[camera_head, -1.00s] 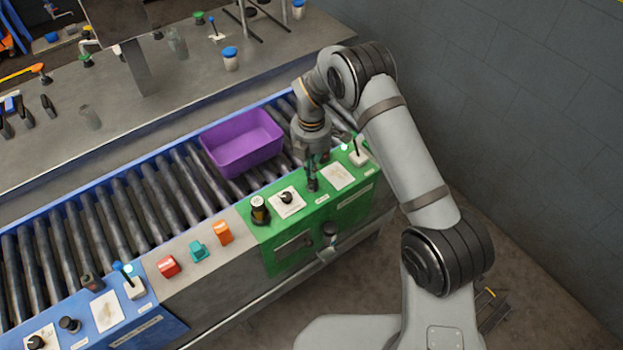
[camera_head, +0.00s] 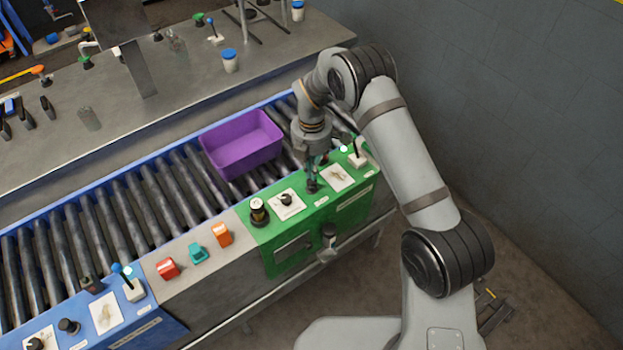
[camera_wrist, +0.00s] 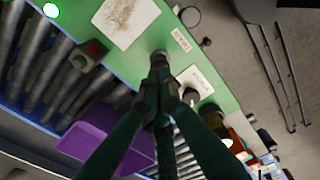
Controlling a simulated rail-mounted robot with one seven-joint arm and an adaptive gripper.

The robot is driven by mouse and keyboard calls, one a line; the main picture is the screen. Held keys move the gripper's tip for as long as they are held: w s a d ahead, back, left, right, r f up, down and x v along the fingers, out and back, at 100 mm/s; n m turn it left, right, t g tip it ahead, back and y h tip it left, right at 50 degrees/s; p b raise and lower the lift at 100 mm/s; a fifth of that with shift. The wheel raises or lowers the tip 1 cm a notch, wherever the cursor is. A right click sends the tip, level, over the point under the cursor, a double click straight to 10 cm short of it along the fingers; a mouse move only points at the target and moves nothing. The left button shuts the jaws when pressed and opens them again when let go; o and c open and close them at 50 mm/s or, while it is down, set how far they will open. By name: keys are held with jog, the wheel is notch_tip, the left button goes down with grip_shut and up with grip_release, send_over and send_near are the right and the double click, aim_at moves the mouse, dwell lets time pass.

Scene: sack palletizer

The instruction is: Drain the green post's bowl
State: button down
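The green post (camera_head: 345,205) is a green panel beside the roller conveyor. A short black knob (camera_head: 312,186) stands on its top. My gripper (camera_head: 314,175) points down at this knob. A dark-knobbed metal fitting (camera_head: 328,237) sits on the front face. I cannot make out a clear bowl.
On the green post are a second knob on a white plate (camera_head: 287,200), a black cylinder (camera_head: 259,212) and a white lever switch (camera_head: 358,159). A purple bin (camera_head: 243,145) sits on the rollers. Coloured blocks (camera_head: 198,253) and a blue post (camera_head: 140,325) lie left.

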jog(key=shift+f+b, duration=1.15)
jog(key=shift+f, duration=0.25)
jog(key=shift+r, duration=0.1)
dwell(1.7)
jog(key=shift+r+p, duration=2.55)
jog(key=shift+r, duration=0.9)
